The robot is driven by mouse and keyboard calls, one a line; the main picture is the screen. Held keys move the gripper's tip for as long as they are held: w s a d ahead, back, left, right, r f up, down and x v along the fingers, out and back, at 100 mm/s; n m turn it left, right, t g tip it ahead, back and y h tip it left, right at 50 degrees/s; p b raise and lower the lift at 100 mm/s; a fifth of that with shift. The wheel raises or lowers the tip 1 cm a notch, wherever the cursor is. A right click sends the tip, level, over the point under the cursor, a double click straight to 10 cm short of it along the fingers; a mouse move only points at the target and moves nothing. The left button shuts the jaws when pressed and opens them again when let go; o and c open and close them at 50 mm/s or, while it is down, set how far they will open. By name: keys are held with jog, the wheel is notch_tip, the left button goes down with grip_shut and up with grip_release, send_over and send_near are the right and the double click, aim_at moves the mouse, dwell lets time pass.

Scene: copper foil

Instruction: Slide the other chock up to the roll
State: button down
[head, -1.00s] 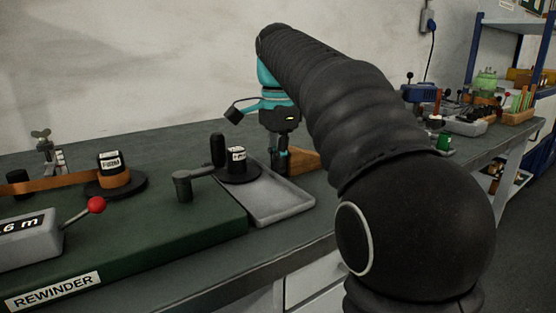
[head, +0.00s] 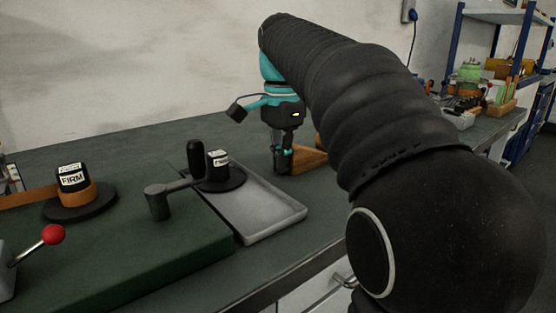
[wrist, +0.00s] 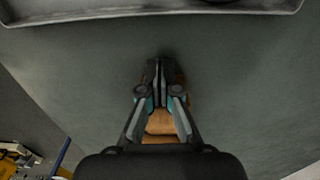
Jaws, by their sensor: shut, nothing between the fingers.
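A wooden chock (head: 310,161), a tan wedge, lies on the bench right of my gripper (head: 283,168), partly hidden behind my arm. In the wrist view, tan wood (wrist: 161,123) shows below and between the fingers of my gripper (wrist: 158,68). The gripper is shut and empty, pointing down close to the bench top and close beside the chock; I cannot tell whether they touch. A spool with copper foil (head: 75,192), labelled FIRM, stands on the rewinder at left.
A grey tray (head: 262,205) lies left of and nearer than my gripper; its rim (wrist: 150,14) crosses the top of the wrist view. A crank (head: 158,202) and a red-knobbed lever (head: 53,235) stand at left. Bench behind the tray is clear.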

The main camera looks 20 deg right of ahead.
notch_tip(320, 180, up, 10)
jog(key=p, duration=0.2)
dwell(0.4)
jog(key=shift+s, duration=0.1)
